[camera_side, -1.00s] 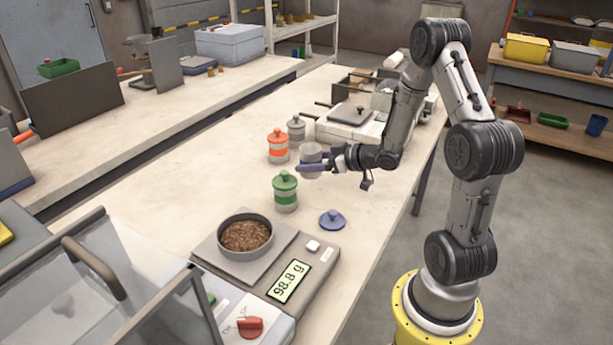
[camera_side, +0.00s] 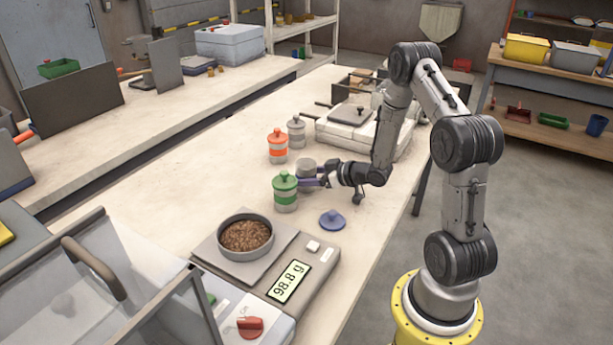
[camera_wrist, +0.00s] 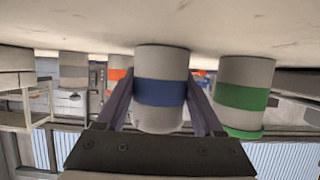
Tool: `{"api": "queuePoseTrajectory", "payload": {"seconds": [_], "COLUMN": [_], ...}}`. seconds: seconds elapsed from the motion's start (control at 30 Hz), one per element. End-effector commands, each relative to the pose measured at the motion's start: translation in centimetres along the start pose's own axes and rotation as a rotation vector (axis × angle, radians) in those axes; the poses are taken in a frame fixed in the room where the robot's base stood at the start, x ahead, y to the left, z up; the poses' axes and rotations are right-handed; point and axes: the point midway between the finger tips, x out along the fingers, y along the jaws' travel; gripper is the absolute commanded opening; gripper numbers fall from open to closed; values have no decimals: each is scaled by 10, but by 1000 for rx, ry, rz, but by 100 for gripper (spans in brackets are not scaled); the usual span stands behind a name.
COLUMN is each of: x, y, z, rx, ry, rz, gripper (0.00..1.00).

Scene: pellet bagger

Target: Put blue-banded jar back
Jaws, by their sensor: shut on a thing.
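The blue-banded jar (camera_wrist: 160,92) is a pale cylinder with a blue band, held upright between the two fingers of my gripper (camera_wrist: 162,112). In the side view the jar (camera_side: 306,165) stands just behind the green-banded jar (camera_side: 285,192), its band hidden by the fingers, and my gripper (camera_side: 310,181) reaches in from the right. The jar's base is at or very near the tabletop; I cannot tell if it touches. No lid shows on it. A blue knobbed lid (camera_side: 332,220) lies on the bench in front.
The orange-banded jar (camera_side: 277,147) and a grey-banded jar (camera_side: 296,131) stand lidded behind, making a row with the green one. A scale (camera_side: 318,268) reading 98.8 g carries a pan of pellets (camera_side: 245,236). A pale machine (camera_side: 365,135) stands at the back right.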

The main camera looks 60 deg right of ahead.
Motion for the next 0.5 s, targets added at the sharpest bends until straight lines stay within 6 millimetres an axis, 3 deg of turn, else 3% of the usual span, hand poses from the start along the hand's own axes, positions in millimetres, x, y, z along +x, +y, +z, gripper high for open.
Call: {"api": "queuePoseTrajectory", "payload": {"seconds": [0.03,0.17,0.5], "x": [0,0,-1], "y": [0,0,0], "z": [0,0,-2], "rx": [0,0,0], "ry": [0,0,1], "rz": [0,0,0], "gripper": [74,98,99]}}
